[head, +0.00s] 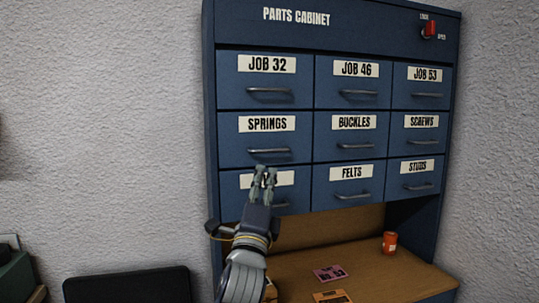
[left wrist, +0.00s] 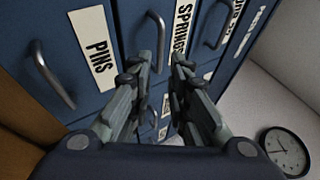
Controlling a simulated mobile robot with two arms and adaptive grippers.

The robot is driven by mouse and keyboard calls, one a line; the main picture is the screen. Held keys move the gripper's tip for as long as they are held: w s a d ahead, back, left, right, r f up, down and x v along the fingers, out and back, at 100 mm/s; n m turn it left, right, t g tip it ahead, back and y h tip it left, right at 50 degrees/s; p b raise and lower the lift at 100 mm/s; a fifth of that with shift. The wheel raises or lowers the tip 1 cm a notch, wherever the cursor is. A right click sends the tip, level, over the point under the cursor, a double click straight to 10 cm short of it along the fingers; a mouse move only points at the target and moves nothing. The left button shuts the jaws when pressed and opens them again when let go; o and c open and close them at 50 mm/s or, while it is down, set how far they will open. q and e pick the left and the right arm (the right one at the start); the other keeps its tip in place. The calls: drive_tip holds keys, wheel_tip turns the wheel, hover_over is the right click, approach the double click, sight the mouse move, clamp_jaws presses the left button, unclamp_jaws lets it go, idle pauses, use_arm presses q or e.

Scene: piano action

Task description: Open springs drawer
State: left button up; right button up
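The springs drawer (head: 233,151) is a blue drawer in the left column, middle row, of the parts cabinet. It is closed, flush with its neighbours. Its metal bar handle (head: 268,150) sits below the white SPRINGS label (head: 267,124). My left gripper (head: 265,172) points up just below this handle, in front of the drawer underneath. In the left wrist view the left gripper (left wrist: 161,62) has its fingers apart, with the springs handle (left wrist: 157,38) appearing between and beyond the tips. I cannot tell whether they touch. The right gripper is not in view.
A red knob (head: 429,30) with small lettering is at the cabinet's top right. The PINS drawer handle (left wrist: 50,80) lies beside the left gripper. Below the drawers, a wooden shelf (head: 375,268) holds an orange jar (head: 389,243) and flat cards. A clock (left wrist: 286,151) hangs on the wall.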

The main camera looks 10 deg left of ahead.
sight(258, 135)
use_arm(q)
drive_tip(key=p+x, duration=0.2)
drive_tip(key=x, duration=0.7)
drive_tip(key=shift+c, duration=0.4)
clamp_jaws()
